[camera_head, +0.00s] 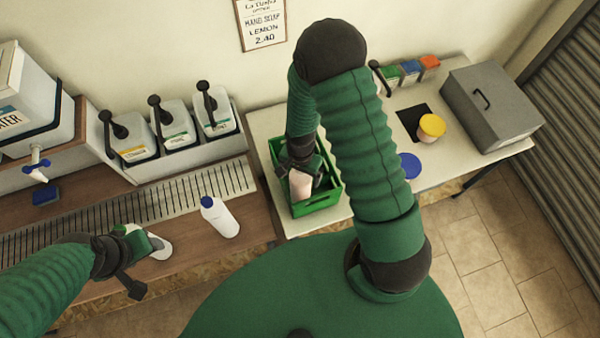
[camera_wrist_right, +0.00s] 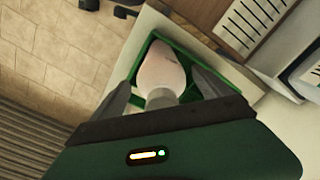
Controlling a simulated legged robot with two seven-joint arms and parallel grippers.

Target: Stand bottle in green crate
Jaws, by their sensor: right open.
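The green crate (camera_head: 318,203) stands on the pale counter at the centre of the head view; its rim also shows in the right wrist view (camera_wrist_right: 146,62). A pale pinkish bottle (camera_head: 300,185) is inside it, partly hidden by my right gripper (camera_head: 300,163). In the right wrist view the bottle (camera_wrist_right: 161,72) has its grey neck towards me, between the spread fingers of my right gripper (camera_wrist_right: 165,88). Its exact tilt is hard to tell. My left gripper (camera_head: 140,262) is beside a white bottle-like object (camera_head: 159,246); whether it grips it is unclear.
A white bottle with a blue cap (camera_head: 220,217) stands on the wooden counter near the drip grate (camera_head: 130,210). Several white dispensers (camera_head: 172,125) line the back. A yellow-lidded tub (camera_head: 431,127), a blue lid (camera_head: 409,166) and a grey box (camera_head: 492,105) are at the right.

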